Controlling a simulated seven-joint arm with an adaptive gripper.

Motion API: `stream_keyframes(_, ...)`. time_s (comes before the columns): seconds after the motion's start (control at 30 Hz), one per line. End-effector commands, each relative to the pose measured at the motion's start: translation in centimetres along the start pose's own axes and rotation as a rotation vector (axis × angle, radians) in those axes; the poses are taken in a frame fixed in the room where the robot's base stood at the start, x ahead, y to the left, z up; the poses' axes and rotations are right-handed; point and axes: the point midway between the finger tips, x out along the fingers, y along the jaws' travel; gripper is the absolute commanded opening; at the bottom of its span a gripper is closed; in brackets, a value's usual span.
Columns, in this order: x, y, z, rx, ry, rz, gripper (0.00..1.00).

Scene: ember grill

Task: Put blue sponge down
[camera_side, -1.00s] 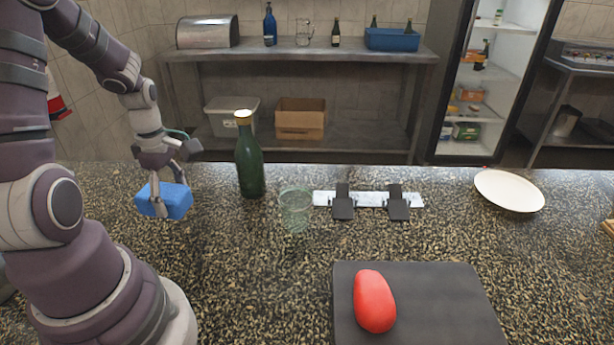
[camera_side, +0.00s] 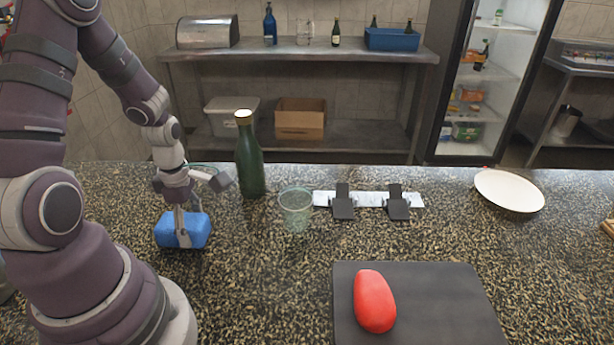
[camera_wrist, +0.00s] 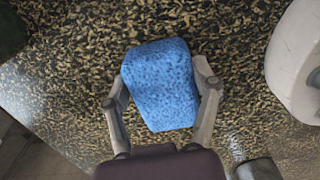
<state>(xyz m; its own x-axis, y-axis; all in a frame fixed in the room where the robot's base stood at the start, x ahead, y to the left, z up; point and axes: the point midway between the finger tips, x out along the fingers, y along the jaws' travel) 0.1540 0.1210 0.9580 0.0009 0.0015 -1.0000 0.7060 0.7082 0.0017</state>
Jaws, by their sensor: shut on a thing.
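The blue sponge (camera_side: 198,232) is between the fingers of my gripper (camera_side: 183,240), at the left of the speckled counter in the side view. It is low, at or just above the counter top; I cannot tell whether it touches. In the wrist view the sponge (camera_wrist: 160,85) fills the space between the two fingers of my gripper (camera_wrist: 165,88), one finger against each side. The gripper is shut on it. The sponge's underside is hidden.
A green bottle (camera_side: 249,160) and a clear glass (camera_side: 296,208) stand right of my gripper. Beyond are a metal strip with dark clips (camera_side: 370,199), a white plate (camera_side: 509,190) and a dark board (camera_side: 430,300) bearing a red object (camera_side: 374,301). Counter in front of the glass is clear.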

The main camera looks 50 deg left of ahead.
Motion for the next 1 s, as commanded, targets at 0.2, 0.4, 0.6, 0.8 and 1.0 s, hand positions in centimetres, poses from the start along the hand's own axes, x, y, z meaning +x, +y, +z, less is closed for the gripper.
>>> stream_keyframes(0.2,0.2,0.0,0.0,0.000,0.000,-0.001,0.34)
stream_keyframes(0.4,0.2,0.0,0.0,0.000,0.000,0.000,0.84)
stream_keyframes(0.6,0.2,0.0,0.0,0.000,0.000,0.000,0.88)
stream_keyframes(0.8,-0.2,0.1,0.0,0.000,0.000,0.003,0.88)
stream_keyframes(1.0,-3.3,0.2,0.0,0.001,0.000,0.010,0.88)
